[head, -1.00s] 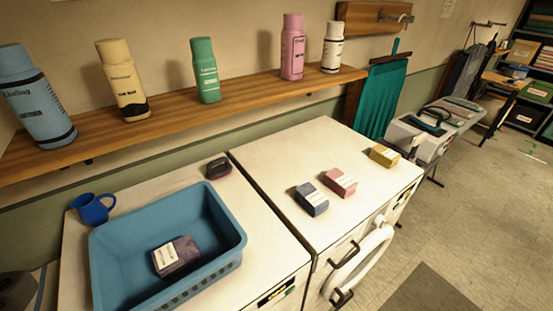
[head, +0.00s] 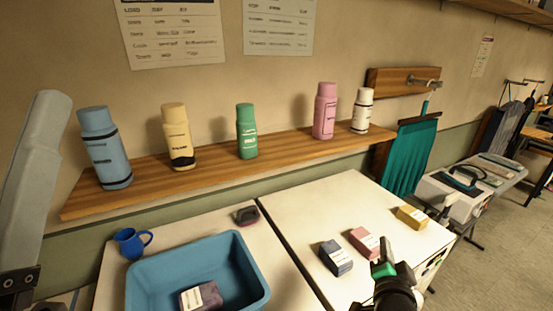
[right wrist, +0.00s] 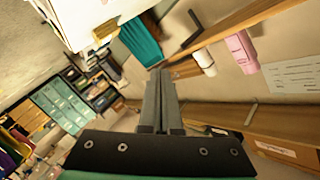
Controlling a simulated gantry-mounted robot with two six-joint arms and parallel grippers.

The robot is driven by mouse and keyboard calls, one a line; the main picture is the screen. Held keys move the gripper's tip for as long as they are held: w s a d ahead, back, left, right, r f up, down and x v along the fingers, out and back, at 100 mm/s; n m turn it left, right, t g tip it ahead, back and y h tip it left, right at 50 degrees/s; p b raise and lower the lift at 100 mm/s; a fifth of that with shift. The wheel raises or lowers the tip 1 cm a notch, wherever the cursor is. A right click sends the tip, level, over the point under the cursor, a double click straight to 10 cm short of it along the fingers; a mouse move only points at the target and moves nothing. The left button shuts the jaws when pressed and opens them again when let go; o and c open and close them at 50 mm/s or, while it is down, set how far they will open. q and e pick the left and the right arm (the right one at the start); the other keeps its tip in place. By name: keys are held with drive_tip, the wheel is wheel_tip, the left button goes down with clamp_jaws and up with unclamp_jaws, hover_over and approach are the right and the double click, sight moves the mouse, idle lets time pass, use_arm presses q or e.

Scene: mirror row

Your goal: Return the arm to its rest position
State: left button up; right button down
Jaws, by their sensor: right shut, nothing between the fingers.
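My right gripper (head: 383,268) shows at the lower right of the head view, in front of the white machine top with the small boxes. Its fingers (right wrist: 160,90) are together and empty in the right wrist view. They point towards the shelf and wall area, with nothing touching the tips.
The right machine top (head: 310,215) carries a dark blue box (head: 336,258), a pink box (head: 364,242) and a yellow box (head: 411,217). A blue basket (head: 255,270) holds a purple box (head: 200,297). Several bottles stand on the wooden shelf (head: 215,160). A blue mug (head: 130,243) is beside the basket.

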wheel_tip(320, 180, up, 16)
drive_tip(key=s+a+n+t+y, duration=0.1)
drive_tip(key=s+a+t, duration=0.1)
drive_tip(key=s+t, duration=0.15)
drive_tip(key=s+a+r+n+t+y, duration=0.2)
drive_tip(key=s+r+n, duration=0.4)
drive_tip(key=s+r, duration=0.3)
drive_tip(key=s+a+r+n+t+y+p, duration=0.1)
drive_tip(key=s+a+r+n+t+y, duration=0.2)
drive_tip(key=s+r+n+t, duration=0.3)
drive_tip(key=s+r+t+y, duration=0.1)
drive_tip(key=s+r, duration=0.2)
drive_tip(key=r, duration=0.4)
drive_tip(key=shift+s+a+r+n+y, duration=0.2)
drive_tip(key=shift+s+n+y, duration=0.1)
drive_tip(key=shift+s+y, duration=0.1)
